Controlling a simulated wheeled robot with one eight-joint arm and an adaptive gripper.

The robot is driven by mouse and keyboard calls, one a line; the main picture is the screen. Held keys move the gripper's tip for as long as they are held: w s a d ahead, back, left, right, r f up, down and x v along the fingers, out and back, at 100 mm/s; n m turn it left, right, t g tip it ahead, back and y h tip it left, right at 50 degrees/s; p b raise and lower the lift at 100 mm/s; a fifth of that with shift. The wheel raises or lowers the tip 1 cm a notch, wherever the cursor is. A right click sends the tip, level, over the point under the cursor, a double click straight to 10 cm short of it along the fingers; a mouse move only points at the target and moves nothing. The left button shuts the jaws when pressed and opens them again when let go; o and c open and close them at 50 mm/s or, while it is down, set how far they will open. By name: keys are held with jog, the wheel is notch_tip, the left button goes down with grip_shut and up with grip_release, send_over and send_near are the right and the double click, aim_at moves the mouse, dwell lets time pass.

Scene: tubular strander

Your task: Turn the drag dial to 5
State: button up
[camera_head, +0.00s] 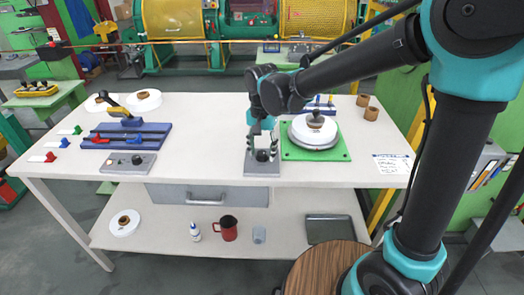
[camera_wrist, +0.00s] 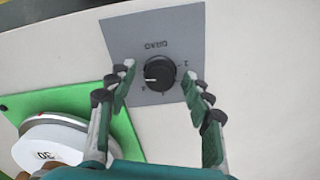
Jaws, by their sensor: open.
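The drag dial (camera_wrist: 160,75) is a round black knob on a grey plate (camera_wrist: 140,35) marked DRAG, which appears upside down in the wrist view. A light mark on the knob points left in that view. Small numbers ring the knob; some are hidden or too small to read. In the head view the plate (camera_head: 262,170) lies near the table's front edge. My gripper (camera_head: 262,149) is above it, pointing down. In the wrist view its fingers (camera_wrist: 158,82) are open, one on each side of the knob, with gaps visible. I cannot tell their exact height.
A green base (camera_head: 338,153) with a white-topped round spool (camera_head: 315,128) stands close beside the plate. Left on the table (camera_head: 212,115) are a blue fixture (camera_head: 150,135) with a yellow-and-black lever and another grey panel (camera_head: 117,162) with a knob. The tabletop between them is clear.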

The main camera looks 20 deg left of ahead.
aim_at(262, 153)
jog(key=shift+r, duration=0.1)
notch_tip(262, 153, up, 12)
dwell(0.5)
